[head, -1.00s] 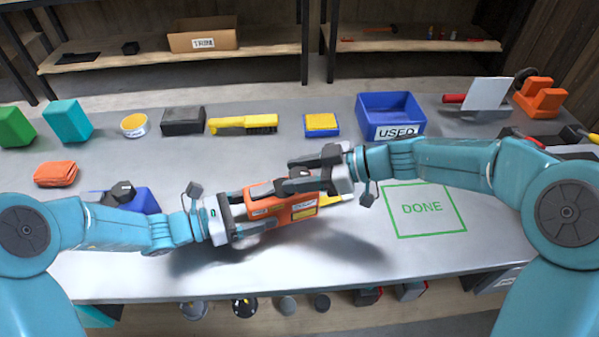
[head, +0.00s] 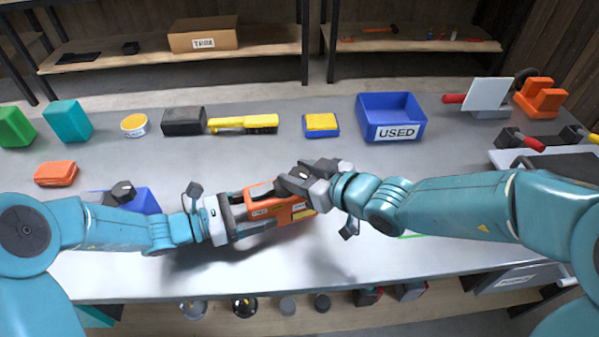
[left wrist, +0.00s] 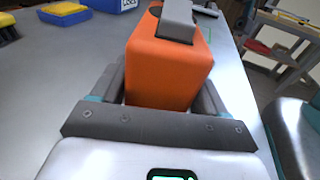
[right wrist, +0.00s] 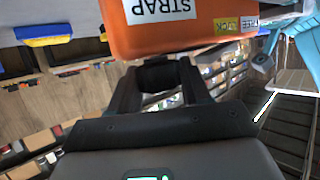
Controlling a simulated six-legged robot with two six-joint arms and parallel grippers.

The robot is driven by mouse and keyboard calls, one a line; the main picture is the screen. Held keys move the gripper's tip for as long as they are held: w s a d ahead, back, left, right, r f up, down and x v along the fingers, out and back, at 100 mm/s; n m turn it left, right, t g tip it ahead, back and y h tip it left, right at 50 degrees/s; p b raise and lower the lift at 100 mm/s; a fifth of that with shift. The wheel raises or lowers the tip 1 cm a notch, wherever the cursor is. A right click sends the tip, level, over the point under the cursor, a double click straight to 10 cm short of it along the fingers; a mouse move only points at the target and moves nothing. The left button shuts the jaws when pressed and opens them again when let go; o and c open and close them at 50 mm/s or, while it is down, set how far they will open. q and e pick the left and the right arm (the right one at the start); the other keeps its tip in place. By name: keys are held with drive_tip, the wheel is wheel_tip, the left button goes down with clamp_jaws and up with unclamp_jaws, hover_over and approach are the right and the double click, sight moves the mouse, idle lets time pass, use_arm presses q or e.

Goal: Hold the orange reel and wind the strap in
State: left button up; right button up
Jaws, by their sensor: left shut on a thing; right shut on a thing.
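The orange reel (head: 264,208) is held above the grey bench in the head view. My left gripper (head: 242,217) is shut on its left end; in the left wrist view its fingers lie on both sides of the orange body (left wrist: 160,75). My right gripper (head: 300,182) is at the reel's right end. In the right wrist view its fingers are shut on a small dark knob (right wrist: 156,76) beside the reel's face (right wrist: 200,38), which has a label reading "STRAP". The strap itself cannot be made out.
A blue "USED" bin (head: 392,130), a yellow-and-blue sponge (head: 321,126), a yellow brush (head: 243,123) and a black block (head: 184,121) stand behind. An orange pouch (head: 56,173) lies left. My right arm hides most of the green "DONE" square.

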drive_tip(key=shift+s+f+h, duration=0.1)
drive_tip(key=shift+h, duration=0.2)
drive_tip(key=o, duration=1)
drive_tip(key=v, duration=1.2)
drive_tip(key=shift+d, duration=0.1)
